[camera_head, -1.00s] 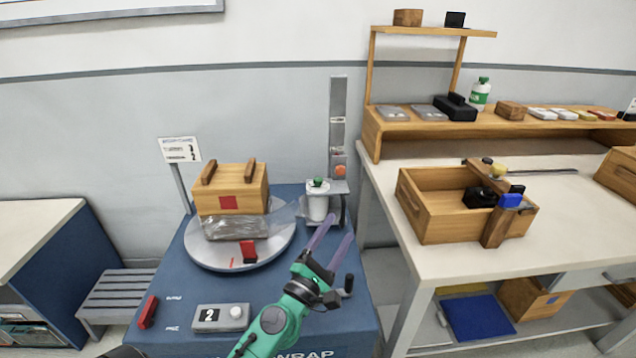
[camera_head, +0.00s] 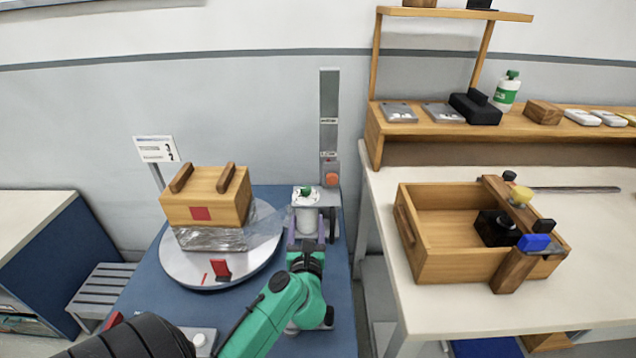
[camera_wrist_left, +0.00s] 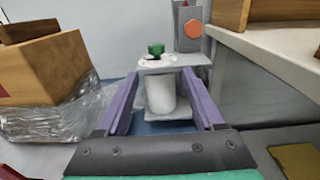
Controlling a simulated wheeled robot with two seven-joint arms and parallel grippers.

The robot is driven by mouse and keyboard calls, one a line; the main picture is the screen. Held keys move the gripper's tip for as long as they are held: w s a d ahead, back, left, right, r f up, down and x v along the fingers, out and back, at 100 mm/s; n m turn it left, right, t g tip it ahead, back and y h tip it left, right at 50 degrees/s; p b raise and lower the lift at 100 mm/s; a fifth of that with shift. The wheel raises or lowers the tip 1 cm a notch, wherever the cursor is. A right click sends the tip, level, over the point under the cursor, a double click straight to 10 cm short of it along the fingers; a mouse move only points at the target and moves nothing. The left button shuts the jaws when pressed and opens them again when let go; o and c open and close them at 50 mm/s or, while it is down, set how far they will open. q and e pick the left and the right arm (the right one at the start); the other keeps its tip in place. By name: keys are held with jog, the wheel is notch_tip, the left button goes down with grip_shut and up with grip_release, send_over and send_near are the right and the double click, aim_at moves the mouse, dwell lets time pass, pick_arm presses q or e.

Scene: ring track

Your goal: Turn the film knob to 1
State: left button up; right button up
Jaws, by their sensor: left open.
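The green film knob (camera_head: 306,190) sits on the white top plate of the film holder, above the white film roll (camera_head: 306,218). In the left wrist view the knob (camera_wrist_left: 156,48) is near the top centre, with the roll (camera_wrist_left: 161,94) below it. Its pointer and any numbers are too small to read. My left gripper (camera_head: 306,233) is open and empty, with its purple fingers in front of the roll, below the knob. In the left wrist view the roll shows between the fingers; I cannot tell whether they touch it. My right gripper is not in view.
A wooden crate (camera_head: 205,198), its lower part in clear film, stands on the round turntable (camera_head: 190,275). A grey mast (camera_head: 329,120) with an orange button (camera_head: 331,180) rises behind the roll. A sign (camera_head: 156,148) stands behind the turntable. A bench with an open wooden box (camera_head: 440,262) is at right.

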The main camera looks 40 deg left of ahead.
aim_at(306, 193)
pick_arm(q)
jog(key=w+a, duration=0.1)
jog(key=w+a+r, duration=0.1)
jog(key=w+a, duration=0.1)
jog(key=shift+a, duration=0.3)
jog(key=x, duration=0.8)
jog(key=shift+w+d+f, duration=0.1)
jog(key=shift+d+f, duration=0.05)
jog(key=shift+f, duration=0.1)
jog(key=shift+w+a, duration=0.25)
jog(key=shift+w, duration=0.1)
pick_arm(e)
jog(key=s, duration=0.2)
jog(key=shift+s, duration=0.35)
